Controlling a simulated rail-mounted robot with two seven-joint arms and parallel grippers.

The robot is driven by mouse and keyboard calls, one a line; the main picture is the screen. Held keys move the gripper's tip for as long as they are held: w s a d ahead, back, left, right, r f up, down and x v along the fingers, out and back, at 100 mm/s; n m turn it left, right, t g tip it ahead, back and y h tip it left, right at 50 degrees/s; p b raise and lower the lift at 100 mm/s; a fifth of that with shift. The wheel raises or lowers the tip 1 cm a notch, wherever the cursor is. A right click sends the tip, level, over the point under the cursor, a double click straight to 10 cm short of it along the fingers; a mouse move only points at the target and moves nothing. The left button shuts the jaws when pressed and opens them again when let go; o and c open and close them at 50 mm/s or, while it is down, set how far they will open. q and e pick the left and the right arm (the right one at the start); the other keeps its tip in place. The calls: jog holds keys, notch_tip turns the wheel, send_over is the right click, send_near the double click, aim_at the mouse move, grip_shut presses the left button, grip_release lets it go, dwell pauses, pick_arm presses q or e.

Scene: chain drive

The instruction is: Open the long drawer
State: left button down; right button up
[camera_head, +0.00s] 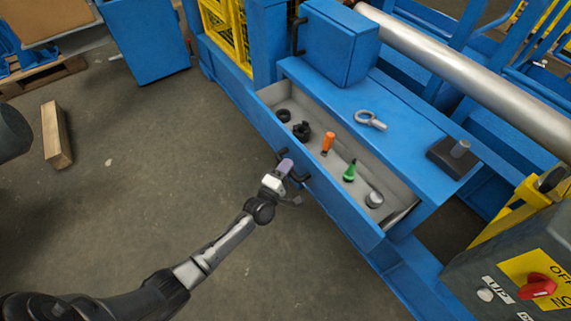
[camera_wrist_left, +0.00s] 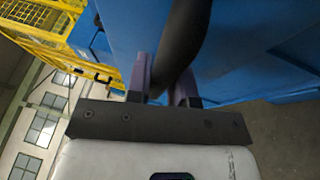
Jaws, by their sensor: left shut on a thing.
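The long drawer (camera_head: 337,205) is a blue-fronted, grey-lined drawer under the blue bench top, and it stands pulled out with its inside in view. Its black handle (camera_head: 299,176) is on the front face. My left gripper (camera_head: 284,170) is at that handle. In the left wrist view, the two purple-grey fingers (camera_wrist_left: 164,82) stand on either side of the thick black handle bar (camera_wrist_left: 182,40), shut on it. The drawer front hides part of the drawer floor. My right gripper does not show in either view.
In the drawer lie black rings (camera_head: 301,131), an orange-handled tool (camera_head: 328,142), a green-handled tool (camera_head: 349,171) and a metal cylinder (camera_head: 374,199). A ring bolt (camera_head: 371,121) and a black block with a pin (camera_head: 454,156) sit on the bench top. A wooden beam (camera_head: 56,135) lies on the floor, left.

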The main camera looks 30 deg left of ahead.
pick_arm(q)
jog(key=c, duration=1)
grip_release()
jog(key=shift+c, duration=0.2)
jog(key=shift+s, duration=0.25)
jog(key=s+f+p, duration=0.2)
jog(key=s+p, duration=0.2)
jog(key=s, duration=0.9)
jog(key=shift+d+f, duration=0.2)
jog(key=shift+f, duration=0.05)
